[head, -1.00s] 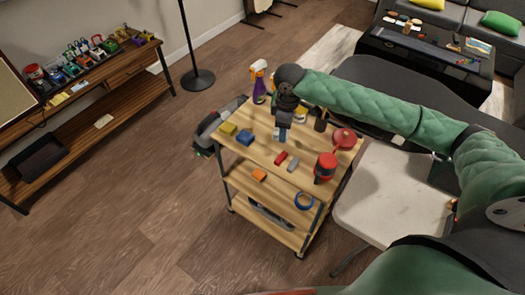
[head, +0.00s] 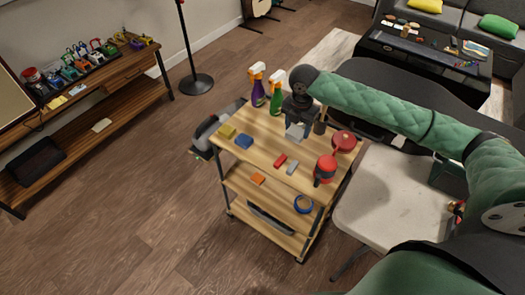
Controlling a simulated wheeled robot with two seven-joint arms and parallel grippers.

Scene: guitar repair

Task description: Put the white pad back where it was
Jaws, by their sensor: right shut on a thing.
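My right gripper (head: 297,119) is over the far part of the wooden cart top (head: 262,157). It is shut on a small whitish block, which I take to be the white pad (head: 295,132), pointing down below the fingers. I cannot tell whether the pad touches the cart top. My left gripper is out of view.
A yellow block (head: 227,131), a blue block (head: 243,142), a red block (head: 280,160) and a grey block (head: 292,168) lie on the cart. Spray bottles (head: 258,90) stand at its far edge. A red can (head: 325,168) and a red round item (head: 344,140) are at the right.

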